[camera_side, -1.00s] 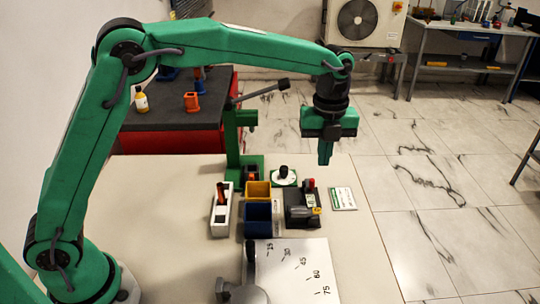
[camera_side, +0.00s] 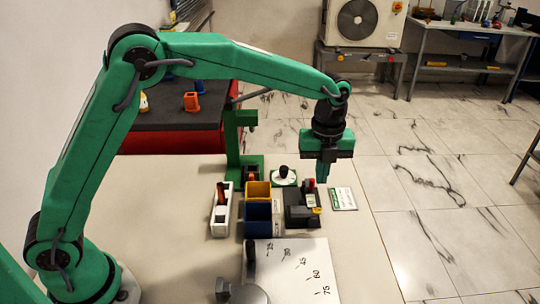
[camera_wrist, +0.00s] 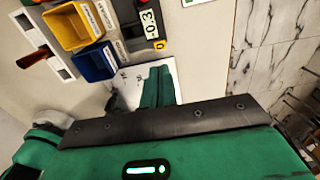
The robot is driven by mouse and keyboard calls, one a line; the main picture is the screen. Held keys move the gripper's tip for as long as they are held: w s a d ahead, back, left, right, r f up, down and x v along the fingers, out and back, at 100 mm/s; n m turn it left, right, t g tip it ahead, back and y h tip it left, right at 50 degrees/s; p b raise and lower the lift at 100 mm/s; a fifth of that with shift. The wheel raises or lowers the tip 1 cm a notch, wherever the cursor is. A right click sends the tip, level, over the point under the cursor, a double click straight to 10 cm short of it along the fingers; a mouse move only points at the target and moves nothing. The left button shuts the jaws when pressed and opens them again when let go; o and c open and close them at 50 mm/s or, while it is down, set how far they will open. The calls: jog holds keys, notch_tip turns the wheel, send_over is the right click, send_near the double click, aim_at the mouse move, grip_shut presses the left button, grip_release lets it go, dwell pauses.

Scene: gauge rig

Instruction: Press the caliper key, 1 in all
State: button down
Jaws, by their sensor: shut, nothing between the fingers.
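A dark block (camera_side: 297,212) with a grey display, a red part (camera_side: 309,185) and a yellow patch stands on the table. In the wrist view its display (camera_wrist: 148,20) reads about -0.3, with the yellow patch (camera_wrist: 159,44) at its end. I cannot make out for certain which part is the caliper key. My gripper (camera_side: 322,180) is shut and empty, pointing down, just right of the red part in the side view. I cannot tell whether it touches anything. In the wrist view its closed fingers (camera_wrist: 158,85) show beyond the dark palm edge.
A yellow bin (camera_side: 257,189) and a blue bin (camera_side: 257,212) stand left of the block. A white holder (camera_side: 219,220) with a red-handled tool is further left. A green stand (camera_side: 232,150) is behind. A white card (camera_side: 343,198) lies right; an angle plate (camera_side: 295,262) lies in front.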

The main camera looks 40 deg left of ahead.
aim_at(316, 210)
notch_tip(316, 210, down, 9)
dwell(0.5)
jog(key=shift+s+f, duration=0.1)
jog(key=shift+f, duration=1)
jog(key=shift+r, duration=0.1)
notch_tip(316, 210, up, 15)
jog(key=shift+w, duration=0.3)
jog(key=shift+r, duration=0.15)
dwell(0.5)
